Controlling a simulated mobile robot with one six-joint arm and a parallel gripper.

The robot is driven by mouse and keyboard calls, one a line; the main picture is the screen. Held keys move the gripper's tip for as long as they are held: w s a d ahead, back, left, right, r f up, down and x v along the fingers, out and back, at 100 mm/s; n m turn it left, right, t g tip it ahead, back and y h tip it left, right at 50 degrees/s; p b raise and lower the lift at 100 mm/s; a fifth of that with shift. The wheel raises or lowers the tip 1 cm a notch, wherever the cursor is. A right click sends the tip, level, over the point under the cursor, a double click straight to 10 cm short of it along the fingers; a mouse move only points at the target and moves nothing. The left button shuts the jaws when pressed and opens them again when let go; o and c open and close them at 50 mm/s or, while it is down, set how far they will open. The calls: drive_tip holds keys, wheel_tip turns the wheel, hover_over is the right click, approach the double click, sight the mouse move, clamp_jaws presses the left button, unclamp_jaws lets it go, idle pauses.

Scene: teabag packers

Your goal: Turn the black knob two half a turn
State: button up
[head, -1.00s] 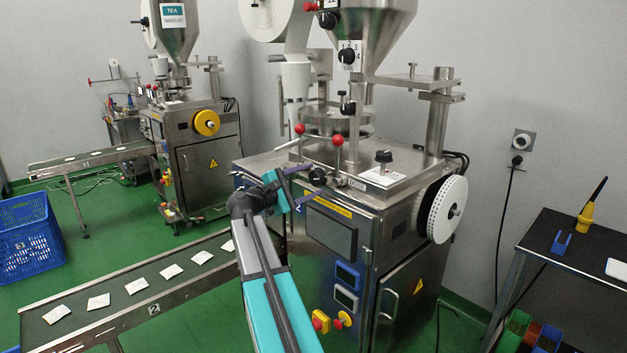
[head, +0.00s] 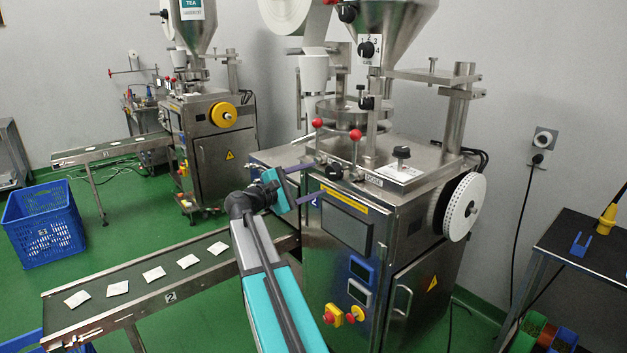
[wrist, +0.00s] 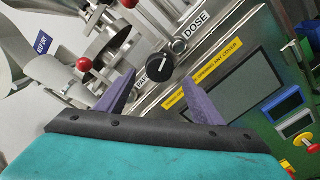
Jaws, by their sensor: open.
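A round black knob (head: 334,172) sits on the upper front edge of the near steel machine (head: 411,242). Other black knobs show on the machine: one on a numbered plate (head: 367,48) below the hopper, one on a white plate (head: 401,153).
Red ball-ended levers (head: 355,134) stand close to the knob. A conveyor (head: 130,295) with several teabags runs at left. A blue crate (head: 42,220) is on the floor. A dark table (head: 590,255) stands at right, and a second machine (head: 213,145) behind.

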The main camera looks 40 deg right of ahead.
drive_tip(key=a+f+y, duration=0.2)
drive_tip(key=a+f, duration=0.2)
drive_tip(key=f, duration=0.7)
drive_tip(key=s+a+f+t+y, duration=0.15)
drive_tip(key=a+f, duration=0.35)
drive_tip(key=f, duration=0.6)
drive_tip(key=w+a+f+y, duration=0.1)
drive_tip(key=a+f+y, duration=0.25)
drive_tip(key=f, duration=0.75)
drive_tip(key=s+a+f+m+g+y, duration=0.1)
drive_tip(key=s+a+f, duration=0.2)
drive_tip(key=a+f, duration=0.25)
drive_tip(key=s+a+f+y, duration=0.2)
drive_tip(key=s+a+f, duration=0.15)
drive_tip(key=f, duration=0.35)
drive_tip(key=s+a+f+m+g+y, duration=0.1)
drive_tip(key=s+a+f, duration=0.2)
drive_tip(key=a+f, duration=0.3)
drive_tip(key=s+a+f+m+g+y, duration=0.2)
drive_tip(key=s+a+f+y, duration=0.1)
drive_tip(key=s+a+f, duration=0.5)
drive_tip(key=s+a+f+m+g+y, duration=0.1)
drive_tip(key=s+a+f+y, duration=0.3)
drive_tip(key=s+a+f, duration=0.4)
drive_tip(key=s+a+m, duration=0.1)
drive_tip(key=s+a, duration=0.3)
drive_tip(key=s, duration=0.4)
drive_tip(key=shift+s+a+f+g, duration=0.2)
drive_tip(key=shift+a+f+g, duration=0.05)
drive_tip(key=shift+f+g, duration=0.1)
